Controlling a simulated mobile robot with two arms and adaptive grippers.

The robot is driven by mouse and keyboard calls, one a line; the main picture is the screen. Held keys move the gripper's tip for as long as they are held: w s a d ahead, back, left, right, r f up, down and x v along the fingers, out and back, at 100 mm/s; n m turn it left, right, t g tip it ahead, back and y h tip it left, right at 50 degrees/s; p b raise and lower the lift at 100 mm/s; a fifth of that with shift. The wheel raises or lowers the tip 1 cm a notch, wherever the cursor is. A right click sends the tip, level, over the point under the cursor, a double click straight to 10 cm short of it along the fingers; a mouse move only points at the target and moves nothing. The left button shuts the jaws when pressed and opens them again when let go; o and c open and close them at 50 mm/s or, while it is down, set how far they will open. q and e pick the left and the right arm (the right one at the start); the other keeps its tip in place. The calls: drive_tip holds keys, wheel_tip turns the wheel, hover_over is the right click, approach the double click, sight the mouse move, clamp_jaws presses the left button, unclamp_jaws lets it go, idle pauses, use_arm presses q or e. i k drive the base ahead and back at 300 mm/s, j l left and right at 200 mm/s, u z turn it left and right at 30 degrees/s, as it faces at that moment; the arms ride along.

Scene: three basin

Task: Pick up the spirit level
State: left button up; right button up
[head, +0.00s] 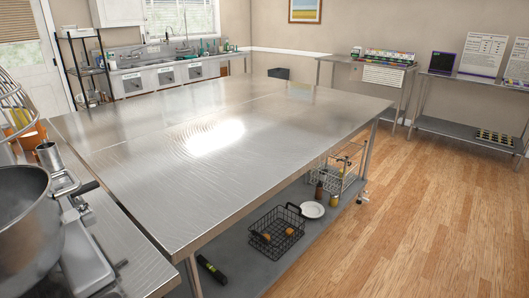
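A small dark bar with a yellow-green patch (212,268), which looks like the spirit level, lies on the grey lower shelf (240,284) of the large steel table. It is at the near end of the shelf, close to a table leg, and appears to lie flat. The steel tabletop (250,170) overhangs the shelf and hides its inner part. Neither of my grippers shows in the head view.
On the same shelf stand a black wire basket (277,236) with orange items, a white plate (312,210) and a wire rack (340,170). The wooden floor (420,220) at right is clear.

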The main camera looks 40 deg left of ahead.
sight(220, 277)
drive_tip(key=i+u, duration=0.15)
drive_tip(key=i, duration=0.85)
drive_tip(key=i+l+u, duration=0.2)
drive_tip(key=i, duration=0.8)
drive_tip(key=i+u, duration=0.35)
drive_tip(key=u, duration=0.15)
drive_tip(key=i+l+u, duration=0.15)
drive_tip(key=i+u, duration=0.15)
drive_tip(key=u, duration=0.15)
drive_tip(key=i+l+u, duration=0.2)
drive_tip(key=u, duration=0.3)
drive_tip(key=i+l, duration=0.05)
drive_tip(key=i, duration=0.05)
